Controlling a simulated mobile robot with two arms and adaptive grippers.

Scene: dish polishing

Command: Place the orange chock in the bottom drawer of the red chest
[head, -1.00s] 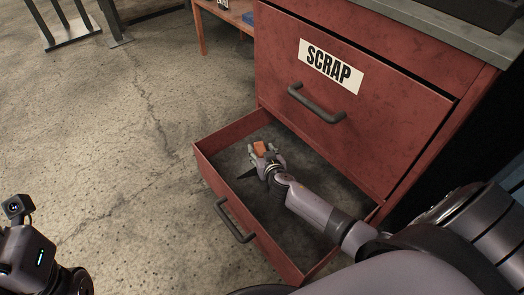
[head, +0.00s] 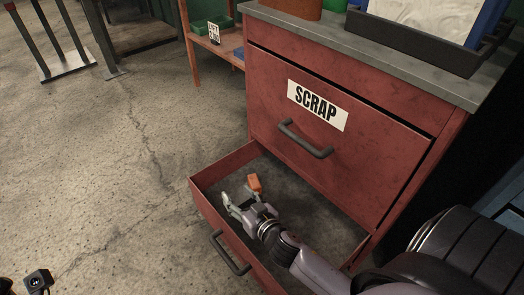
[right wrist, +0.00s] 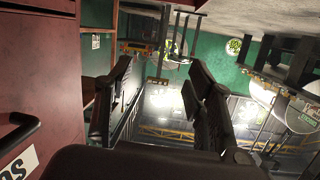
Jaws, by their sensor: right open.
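The red chest (head: 365,150) stands at the right of the head view, with its bottom drawer (head: 195,198) pulled out. The orange chock (head: 254,183) shows inside the drawer's outline, near its left end. My right gripper (head: 242,199) is open over the drawer, with its fingers spread close to the chock. The right wrist view shows both fingers (right wrist: 155,100) apart with nothing between them. I cannot tell whether a finger touches the chock.
The drawer above has a SCRAP label (head: 317,105) and a dark handle (head: 305,139); it looks closed. A dark tray (head: 415,45) stands on the chest's grey top. A wooden shelf unit (head: 217,48) stands behind.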

